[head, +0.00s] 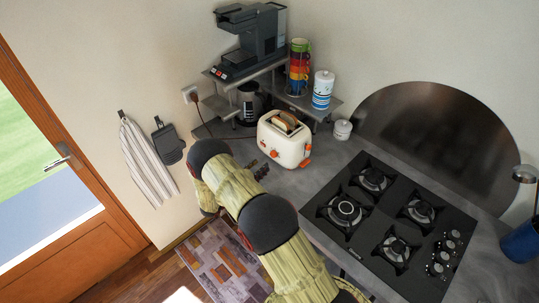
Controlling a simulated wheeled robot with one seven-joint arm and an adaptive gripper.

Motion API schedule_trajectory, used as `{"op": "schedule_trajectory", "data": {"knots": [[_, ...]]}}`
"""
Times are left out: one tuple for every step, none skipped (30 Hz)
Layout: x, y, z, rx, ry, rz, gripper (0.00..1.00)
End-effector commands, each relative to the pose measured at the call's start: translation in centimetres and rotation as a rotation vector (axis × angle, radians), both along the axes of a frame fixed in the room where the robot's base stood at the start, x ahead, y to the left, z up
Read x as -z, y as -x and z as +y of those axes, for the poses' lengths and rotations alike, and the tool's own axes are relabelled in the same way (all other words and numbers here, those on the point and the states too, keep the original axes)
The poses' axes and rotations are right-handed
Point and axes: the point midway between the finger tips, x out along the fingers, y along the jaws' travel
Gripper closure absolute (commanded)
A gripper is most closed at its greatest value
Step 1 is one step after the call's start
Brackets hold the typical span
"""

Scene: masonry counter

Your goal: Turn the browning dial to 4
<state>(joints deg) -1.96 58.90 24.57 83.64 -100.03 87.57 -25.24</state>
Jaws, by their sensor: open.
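A cream toaster (280,144) with orange knobs stands on the grey counter, with bread showing in its top slot. Orange controls show on its front: a round one (275,154) low on the left side of the front and others near the right corner. The browning dial's numbers are too small to read, and I cannot tell which knob it is. My gripper (262,170) is small and partly hidden by my arm. It is open, just in front of and to the left of the toaster, apparently not touching it.
A shelf (335,103) behind the toaster holds a coffee machine (255,38), stacked colourful cups (299,68) and a striped canister (322,90). A small white jar (342,130) stands right of the toaster. A black gas hob (385,258) fills the counter further right.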

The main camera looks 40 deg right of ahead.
Motion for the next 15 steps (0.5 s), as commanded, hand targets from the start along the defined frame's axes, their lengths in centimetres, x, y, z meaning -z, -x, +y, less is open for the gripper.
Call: {"op": "schedule_trajectory", "data": {"knots": [[0.1, -0.1, -0.2, -0.004, 0.003, 0.004, 0.57], [0.2, -0.2, -0.5, -0.005, 0.004, 0.005, 0.57], [0.2, -0.2, -0.8, -0.005, 0.005, 0.005, 0.57], [0.2, -0.3, -1.2, -0.004, 0.005, 0.005, 0.57], [0.2, -0.4, -1.6, -0.004, 0.004, 0.004, 0.57], [0.1, -0.5, -2.2, -0.003, 0.005, 0.004, 0.57], [0.1, -0.6, -2.7, -0.003, 0.005, 0.004, 0.57], [0.1, -0.7, -3.1, -0.002, 0.005, 0.004, 0.57], [0.2, -0.8, -3.8, -0.002, 0.005, 0.004, 0.57], [0.2, -0.9, -4.2, -0.003, 0.004, 0.005, 0.57], [0.2, -1.0, -4.7, -0.003, 0.004, 0.005, 0.57], [0.2, -1.1, -5.2, -0.003, 0.003, 0.004, 0.57], [0.2, -1.2, -5.6, -0.003, 0.003, 0.004, 0.57], [0.1, -1.3, -6.0, -0.003, 0.003, 0.003, 0.57], [0.1, -1.4, -6.4, -0.004, 0.003, 0.003, 0.57]]}}
